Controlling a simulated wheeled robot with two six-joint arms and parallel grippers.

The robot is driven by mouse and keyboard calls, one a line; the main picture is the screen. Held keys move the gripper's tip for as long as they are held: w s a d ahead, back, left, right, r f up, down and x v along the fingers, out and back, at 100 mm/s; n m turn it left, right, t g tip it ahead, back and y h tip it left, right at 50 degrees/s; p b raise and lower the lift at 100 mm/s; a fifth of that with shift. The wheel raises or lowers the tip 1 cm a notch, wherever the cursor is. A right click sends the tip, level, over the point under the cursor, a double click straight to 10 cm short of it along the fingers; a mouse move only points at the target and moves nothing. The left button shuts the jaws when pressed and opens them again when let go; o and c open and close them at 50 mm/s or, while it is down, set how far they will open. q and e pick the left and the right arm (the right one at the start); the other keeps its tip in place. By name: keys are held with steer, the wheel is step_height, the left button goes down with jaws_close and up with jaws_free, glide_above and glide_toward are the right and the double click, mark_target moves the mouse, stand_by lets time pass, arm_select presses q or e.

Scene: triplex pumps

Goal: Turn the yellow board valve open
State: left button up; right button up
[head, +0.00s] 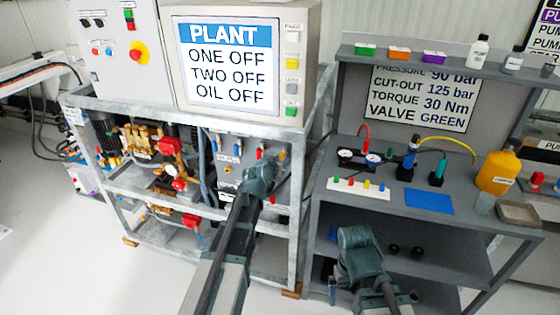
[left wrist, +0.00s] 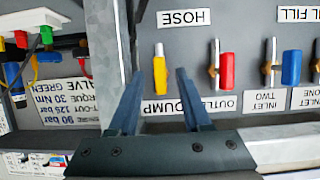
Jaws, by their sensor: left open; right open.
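The yellow board valve (left wrist: 160,75) has a yellow lever that stands upright in the left wrist view, below an upside-down HOSE label (left wrist: 184,18). In the head view, it is a small yellow patch (head: 282,155) at the right of the valve board. My left gripper (left wrist: 158,82) is open, with one finger on each side of the lever in the picture. I cannot tell whether either finger touches it. In the head view, my left gripper (head: 262,170) is in front of the board and hides part of it. My right gripper (head: 358,238) is open and empty, by the grey shelf unit.
A red lever (left wrist: 227,70) and a blue lever (left wrist: 291,67) stand beside the yellow one. A metal frame post (left wrist: 106,50) is close on its other side. The grey bench (head: 330,172) holds gauges, a yellow bottle (head: 497,172) and a blue mat (head: 429,201).

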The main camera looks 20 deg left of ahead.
arm_select(q)
steer(key=p+v, duration=0.5)
steer(key=v, duration=0.8)
steer(key=shift+s, duration=0.3)
steer(key=s+d+f+m+g+h+p, duration=0.1)
steer(key=s+d+f+m+g, duration=0.2)
steer(key=d, duration=0.4)
steer(key=s+d+f+g+h+p, duration=0.1)
steer(key=s+d+f+g, duration=0.35)
steer(key=d, duration=0.25)
steer(key=s+d+f+g+y+p, duration=0.1)
steer(key=s+g+y, duration=0.1)
steer(key=s, duration=0.5)
steer(key=s+d+f+g+y+p, duration=0.1)
steer(key=s+g, duration=0.3)
steer(key=s, duration=0.4)
steer(key=shift+s+d+m+y, duration=0.15)
steer(key=shift+d+m+y, duration=0.15)
steer(key=shift+d+y, duration=0.1)
